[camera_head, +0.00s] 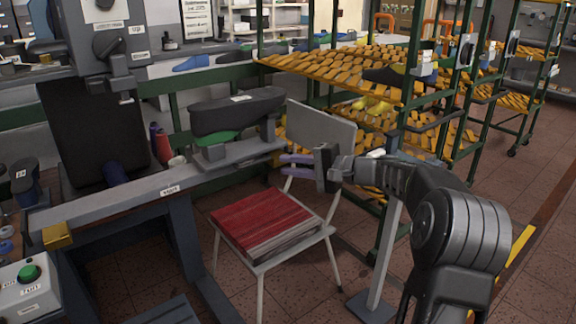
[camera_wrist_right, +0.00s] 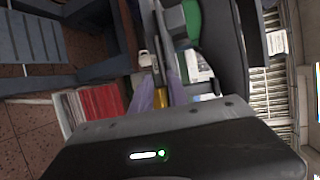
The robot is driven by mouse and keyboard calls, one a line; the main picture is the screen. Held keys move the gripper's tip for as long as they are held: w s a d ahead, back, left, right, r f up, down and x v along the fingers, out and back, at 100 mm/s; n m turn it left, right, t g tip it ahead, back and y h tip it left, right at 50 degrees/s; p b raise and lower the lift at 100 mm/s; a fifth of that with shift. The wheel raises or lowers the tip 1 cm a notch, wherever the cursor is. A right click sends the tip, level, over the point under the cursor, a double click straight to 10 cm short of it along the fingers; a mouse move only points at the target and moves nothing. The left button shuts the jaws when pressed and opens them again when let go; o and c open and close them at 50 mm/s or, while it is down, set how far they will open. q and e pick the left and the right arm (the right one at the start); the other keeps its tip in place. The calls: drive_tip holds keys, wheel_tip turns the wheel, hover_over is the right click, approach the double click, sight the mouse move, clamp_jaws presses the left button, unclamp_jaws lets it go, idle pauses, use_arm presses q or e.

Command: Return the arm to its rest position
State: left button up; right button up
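My right gripper (camera_head: 291,166) reaches in from the right in the head view, at mid-height over the back of the chair with the red seat. Its two purple fingers are apart with nothing seen between them. The fingers also show in the right wrist view (camera_wrist_right: 160,80), pointing toward the machine bench. A dark shoe last (camera_head: 235,111) with a green underside sits on the machine arm, left of the fingers and apart from them. My left gripper is not in view.
The chair (camera_head: 262,222) stands below my right gripper. A green-framed rack (camera_head: 345,66) with yellow slatted shelves stands behind my right arm. The grey machine beam (camera_head: 150,190) runs across the left. Tiled floor (camera_head: 500,205) is open at the right.

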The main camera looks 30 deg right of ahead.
drive_tip(key=shift+d, duration=0.1)
